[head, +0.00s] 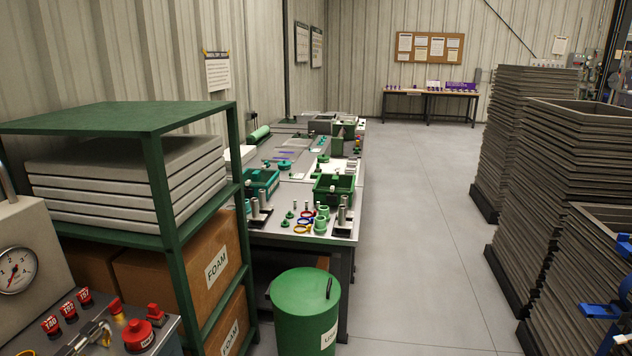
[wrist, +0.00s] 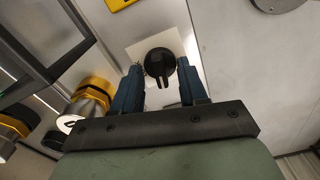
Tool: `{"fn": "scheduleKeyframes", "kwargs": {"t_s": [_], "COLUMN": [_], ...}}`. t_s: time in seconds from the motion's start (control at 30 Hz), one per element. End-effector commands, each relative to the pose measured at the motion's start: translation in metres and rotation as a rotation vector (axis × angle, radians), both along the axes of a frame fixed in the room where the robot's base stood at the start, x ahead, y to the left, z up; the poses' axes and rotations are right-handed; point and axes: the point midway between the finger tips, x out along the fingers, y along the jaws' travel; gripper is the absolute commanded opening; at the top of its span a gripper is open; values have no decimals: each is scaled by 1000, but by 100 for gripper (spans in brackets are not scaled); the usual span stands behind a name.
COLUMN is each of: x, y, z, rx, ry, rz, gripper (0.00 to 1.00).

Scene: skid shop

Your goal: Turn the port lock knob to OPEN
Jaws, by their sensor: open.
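A black round knob (wrist: 161,64) with a raised grip bar sits on a pale square plate (wrist: 141,50) in the wrist view. The bar points towards the bottom of the picture. My gripper (wrist: 158,78) is open, with one dark blue finger on each side of the knob. Gaps show between the fingers and the knob, and I cannot tell whether the fingertips reach its depth. No OPEN marking is readable. I cannot make out the knob in the head view.
In the wrist view, a metal cylinder with a yellow collar (wrist: 92,97) stands close left of the fingers, and a dark-framed pane (wrist: 50,35) lies farther left. The head view shows a workbench (head: 340,228), a green drum (head: 303,315) and clear floor (head: 420,230).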

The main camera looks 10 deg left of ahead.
Motion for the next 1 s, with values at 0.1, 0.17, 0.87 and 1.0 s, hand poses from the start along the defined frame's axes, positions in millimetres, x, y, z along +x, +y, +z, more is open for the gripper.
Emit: {"fn": "scheduleKeyframes", "kwargs": {"t_s": [0.1,0.17,0.87,1.0], "x": [0,0,0,0], "y": [0,0,0,0], "z": [8,12,56,61], "rx": [0,0,0,0], "ry": [0,0,0,0], "rz": [0,0,0,0], "gripper": [43,43,43,43]}}
